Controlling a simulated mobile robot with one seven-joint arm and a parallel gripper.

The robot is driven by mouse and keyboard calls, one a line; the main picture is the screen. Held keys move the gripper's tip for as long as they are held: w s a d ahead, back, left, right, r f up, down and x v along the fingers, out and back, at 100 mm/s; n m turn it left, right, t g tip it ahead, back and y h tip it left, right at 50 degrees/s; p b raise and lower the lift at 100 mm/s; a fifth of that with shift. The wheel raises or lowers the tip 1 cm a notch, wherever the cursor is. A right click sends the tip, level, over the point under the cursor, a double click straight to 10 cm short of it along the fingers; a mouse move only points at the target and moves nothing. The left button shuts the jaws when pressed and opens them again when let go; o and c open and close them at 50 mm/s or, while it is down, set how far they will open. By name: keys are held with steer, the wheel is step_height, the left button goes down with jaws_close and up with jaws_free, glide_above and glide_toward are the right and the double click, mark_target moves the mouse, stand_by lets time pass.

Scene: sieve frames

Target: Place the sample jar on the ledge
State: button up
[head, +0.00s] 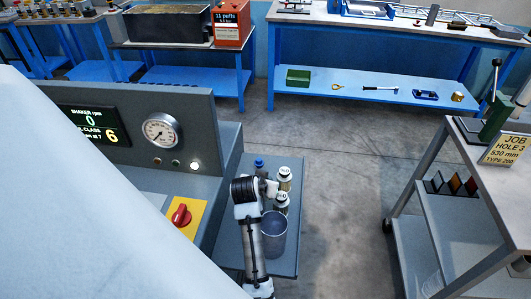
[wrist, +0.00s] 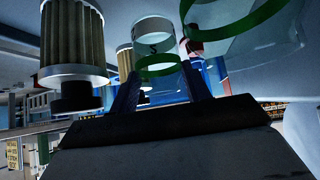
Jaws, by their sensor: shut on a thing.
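My gripper (wrist: 160,82) is shut on a clear jar with a green band (wrist: 158,66), which sits between its two blue fingers in the wrist view. In the head view my arm and gripper (head: 262,187) are over the narrow grey ledge (head: 291,255) beside the machine. The held jar cannot be made out there. I cannot tell from the frames whether the held jar touches the ledge.
A grey-blue open container (head: 273,228) stands on the ledge near my arm, with a small blue-capped bottle (head: 259,164) behind. The machine with a gauge (head: 160,132) and red knob (head: 181,215) is left. A cart (head: 472,214) stands right; the floor between is clear.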

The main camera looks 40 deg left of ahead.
step_height(320, 180, up, 20)
steer(key=b, duration=0.3)
steer(key=shift+f, duration=0.1)
